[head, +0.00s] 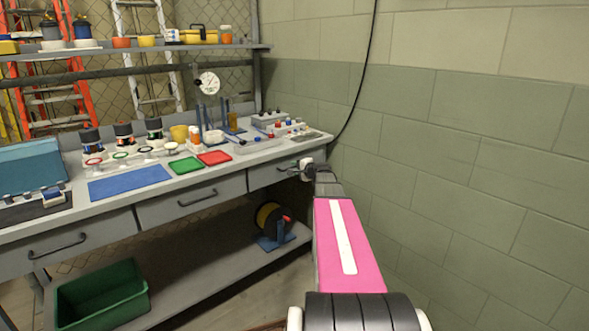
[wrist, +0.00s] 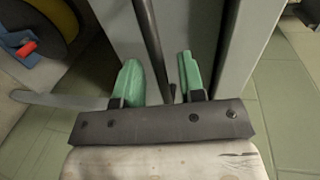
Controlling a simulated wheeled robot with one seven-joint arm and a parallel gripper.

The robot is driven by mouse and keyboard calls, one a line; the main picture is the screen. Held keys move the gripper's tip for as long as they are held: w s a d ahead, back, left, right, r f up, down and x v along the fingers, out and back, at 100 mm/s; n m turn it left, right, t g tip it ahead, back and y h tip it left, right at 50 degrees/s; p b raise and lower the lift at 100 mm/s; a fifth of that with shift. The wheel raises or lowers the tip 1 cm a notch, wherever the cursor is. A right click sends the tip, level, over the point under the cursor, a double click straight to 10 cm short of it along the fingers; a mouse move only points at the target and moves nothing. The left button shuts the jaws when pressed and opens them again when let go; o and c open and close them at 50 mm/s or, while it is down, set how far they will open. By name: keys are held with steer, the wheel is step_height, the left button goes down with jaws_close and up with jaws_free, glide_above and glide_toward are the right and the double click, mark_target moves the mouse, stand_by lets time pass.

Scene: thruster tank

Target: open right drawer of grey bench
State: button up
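The grey bench (head: 225,168) runs along the wall with a row of drawers under its top. The right drawer (head: 262,177) is at the bench's right end and looks closed. Its dark bar handle (head: 287,168) is partly hidden by my gripper. In the wrist view the handle (wrist: 149,40) passes between the two green fingers of my gripper (wrist: 160,78). The fingers stand apart, one on each side of the bar, with gaps visible. The grey drawer front (wrist: 112,22) lies behind them. In the head view my gripper (head: 306,168) is at this drawer, its fingers too small to read.
A block wall (head: 450,150) stands close on the right of my arm. A middle drawer (head: 185,200) and a left drawer (head: 70,243) look closed. A spool (head: 268,218) and a green bin (head: 100,295) sit on the lower shelf. Small items cover the top.

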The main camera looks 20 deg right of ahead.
steer(key=shift+w+a+f, duration=0.1)
steer(key=shift+w+a, duration=0.1)
steer(key=shift+w, duration=0.35)
jaws_close()
steer(key=f+v, duration=0.2)
steer(key=v, duration=0.9)
steer(key=s+f+v, duration=0.1)
steer(key=f+v, duration=0.1)
steer(key=v, duration=1)
steer(key=shift+d+f, duration=0.2)
steer(key=shift+f, duration=0.05)
steer(key=shift+s, duration=0.1)
jaws_free()
steer(key=v, duration=1)
steer(key=shift+s, duration=0.35)
